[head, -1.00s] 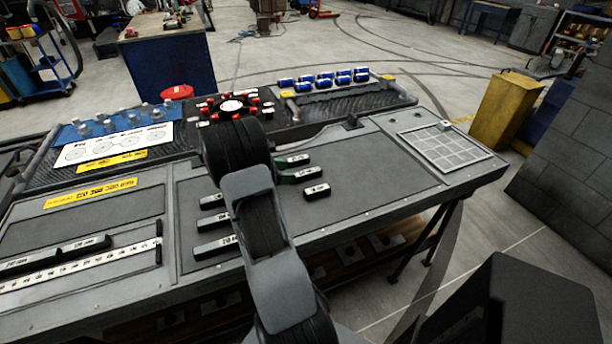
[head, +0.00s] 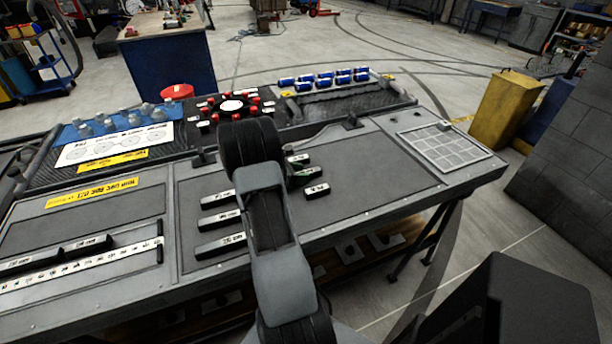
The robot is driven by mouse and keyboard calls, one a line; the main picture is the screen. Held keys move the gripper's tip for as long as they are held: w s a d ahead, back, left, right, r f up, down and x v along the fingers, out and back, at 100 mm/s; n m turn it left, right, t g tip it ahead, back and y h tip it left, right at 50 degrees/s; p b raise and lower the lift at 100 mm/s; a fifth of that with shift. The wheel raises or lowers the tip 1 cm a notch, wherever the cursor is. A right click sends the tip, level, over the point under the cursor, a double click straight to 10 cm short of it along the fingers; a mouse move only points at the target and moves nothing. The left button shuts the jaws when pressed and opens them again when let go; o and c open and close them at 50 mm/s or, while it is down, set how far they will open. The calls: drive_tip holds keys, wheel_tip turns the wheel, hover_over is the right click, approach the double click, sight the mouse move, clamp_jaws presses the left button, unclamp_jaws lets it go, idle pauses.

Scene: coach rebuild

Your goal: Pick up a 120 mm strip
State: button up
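Several black strips with white labels lie on the grey bench top. In the left group are a short strip (head: 217,200), a longer strip (head: 219,219) and the longest of the three (head: 220,245); my arm stands close to their right ends. In the right group are a back strip (head: 299,159), a middle strip (head: 307,172) and a front strip (head: 317,190). The label lengths are too small to read surely. My gripper is mostly hidden behind my arm; a small dark part (head: 296,180) shows beside the middle right strip. Its opening cannot be seen.
Two more black strips (head: 86,245) lie at left above a white ruler (head: 80,269). A red-and-black round holder (head: 232,106), blue cylinders (head: 325,80) and a white grid plate (head: 444,148) sit toward the back and right. The bench's right middle is clear.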

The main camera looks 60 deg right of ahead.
drive_tip(key=c, duration=0.7)
